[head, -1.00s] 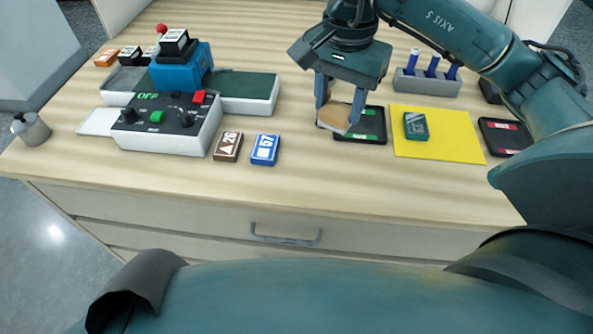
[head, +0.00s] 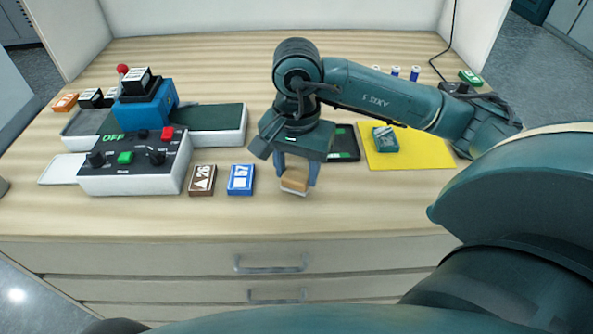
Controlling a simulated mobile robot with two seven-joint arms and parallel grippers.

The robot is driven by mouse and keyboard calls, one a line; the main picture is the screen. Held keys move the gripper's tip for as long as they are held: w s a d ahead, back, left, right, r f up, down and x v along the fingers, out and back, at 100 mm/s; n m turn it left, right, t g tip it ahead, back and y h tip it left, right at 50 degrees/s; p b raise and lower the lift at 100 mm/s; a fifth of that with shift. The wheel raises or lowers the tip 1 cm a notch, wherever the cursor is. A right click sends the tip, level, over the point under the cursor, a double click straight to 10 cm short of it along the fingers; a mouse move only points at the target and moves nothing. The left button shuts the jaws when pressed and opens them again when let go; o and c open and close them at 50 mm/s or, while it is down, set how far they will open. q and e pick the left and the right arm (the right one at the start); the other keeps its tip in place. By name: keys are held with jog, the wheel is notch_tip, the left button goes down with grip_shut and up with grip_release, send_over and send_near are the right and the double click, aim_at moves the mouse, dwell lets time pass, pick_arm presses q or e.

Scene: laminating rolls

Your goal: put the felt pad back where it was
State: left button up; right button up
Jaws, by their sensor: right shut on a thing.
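The felt pad (head: 294,184) looks like a small tan block with a pale underside. My right gripper (head: 296,178) points down and is shut on it, a finger on either side. The pad is over the front part of the table, just right of the blue block (head: 241,180). I cannot tell whether it touches the tabletop. My left gripper is not in view.
A brown block (head: 202,181) lies left of the blue one. The laminating machine (head: 132,165) stands at the left. A black tray (head: 344,155), a yellow sheet (head: 408,154) and a teal block (head: 385,139) on it are to the right. The front strip of tabletop is clear.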

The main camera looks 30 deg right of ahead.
jog(key=shift+f, duration=0.65)
jog(key=shift+f, duration=0.2)
jog(key=o, duration=0.9)
jog(key=shift+r, duration=0.1)
